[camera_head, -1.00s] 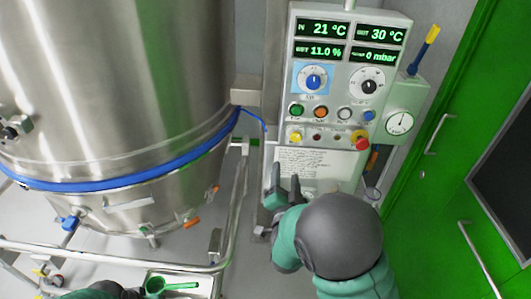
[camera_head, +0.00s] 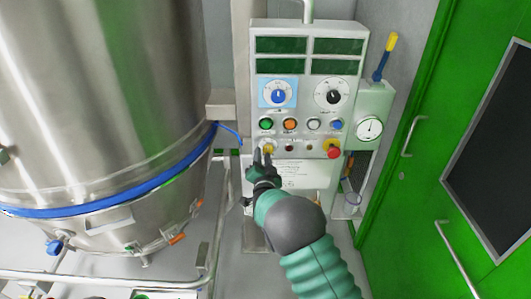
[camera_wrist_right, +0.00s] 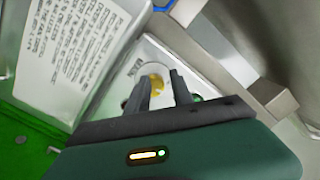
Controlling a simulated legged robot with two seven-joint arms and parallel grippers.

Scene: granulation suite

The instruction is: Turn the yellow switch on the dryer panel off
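The dryer panel (camera_head: 345,68) is a pale box with four displays, all dark. The yellow switch (camera_head: 269,148) is at the panel's lower left, partly hidden by my right gripper (camera_head: 263,156). In the right wrist view the yellow switch (camera_wrist_right: 157,83) shows between the two dark fingers of my right gripper (camera_wrist_right: 161,80). The fingers are apart, one on each side of it; I cannot tell whether they touch it. My left gripper is not seen clearly in any view.
A red knob on a yellow base (camera_head: 332,149) sits at the panel's lower right. Coloured buttons and two dials are above the switch. A round gauge (camera_head: 369,128) is on the right. A large steel vessel (camera_head: 110,120) stands left, a green door (camera_head: 420,160) right.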

